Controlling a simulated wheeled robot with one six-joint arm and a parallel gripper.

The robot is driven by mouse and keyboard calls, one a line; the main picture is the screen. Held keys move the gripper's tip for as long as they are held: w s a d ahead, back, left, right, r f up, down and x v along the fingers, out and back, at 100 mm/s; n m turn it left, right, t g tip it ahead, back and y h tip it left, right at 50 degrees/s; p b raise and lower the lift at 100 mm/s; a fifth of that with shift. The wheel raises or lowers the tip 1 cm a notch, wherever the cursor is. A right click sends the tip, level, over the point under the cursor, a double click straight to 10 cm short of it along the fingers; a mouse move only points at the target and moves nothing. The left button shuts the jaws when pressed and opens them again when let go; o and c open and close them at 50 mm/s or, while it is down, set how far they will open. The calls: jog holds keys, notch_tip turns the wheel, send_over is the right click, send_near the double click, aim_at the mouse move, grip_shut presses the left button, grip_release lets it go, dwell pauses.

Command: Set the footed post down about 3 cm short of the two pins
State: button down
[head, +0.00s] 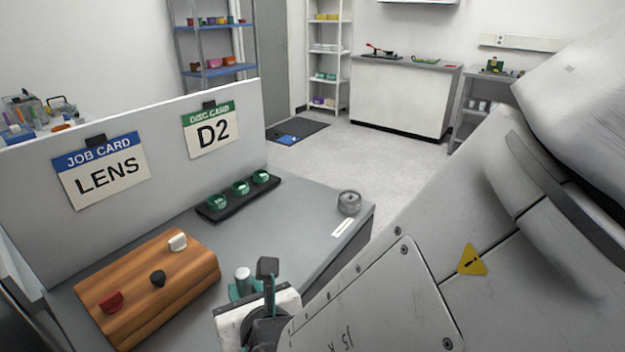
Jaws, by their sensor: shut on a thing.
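My gripper (259,287) is low in the head view, over the near part of the grey bench, partly hidden by my own arm. A small upright piece with a pale round top (243,274) and teal parts around it shows at the jaws. It appears to be the footed post, with the jaws shut on it. Its foot is hidden, so I cannot tell whether it touches the bench. I cannot make out the two pins in this view.
A wooden block (190,262) with red, black and white knobs stands left of my gripper. A black tray (213,215) with three green pieces lies behind. A grey metal cylinder (349,202) stands near the bench's right edge. A white panel (167,178) with cards closes the back.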

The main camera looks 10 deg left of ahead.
jog(key=shift+w+a+r, duration=0.1)
jog(key=shift+a+r, duration=0.2)
jog(key=shift+a, duration=0.1)
jog(key=w+d+m, duration=0.1)
jog(key=w+d, duration=0.1)
jog(key=w, duration=0.2)
jog(key=w+d+m+t+h, duration=0.1)
jog(key=w+d, duration=0.1)
jog(key=w, duration=0.3)
jog(key=w+d+h, duration=0.1)
jog(key=w+d, duration=0.1)
jog(key=w, duration=0.3)
jog(key=shift+d+f+m+t, duration=0.1)
jog(key=shift+d+m+t, duration=0.05)
jog(key=shift+m+t, duration=0.25)
jog(key=w+d+f+m+t+h, duration=0.1)
jog(key=w+d+m+h, duration=0.2)
jog(key=w+d, duration=0.7)
jog(key=w+d+f+m+h, duration=0.15)
jog(key=w+d+h, duration=0.4)
jog(key=d, duration=0.75)
jog(key=w+d+m+h, duration=0.1)
jog(key=w+d+m, duration=0.2)
jog(key=d, duration=1.1)
jog(key=shift+w+d+f+g, duration=0.15)
jog(key=shift+w+f+g, duration=0.15)
jog(key=shift+g, duration=0.1)
jog(key=shift+d+h, duration=0.1)
jog(key=shift+h, duration=0.15)
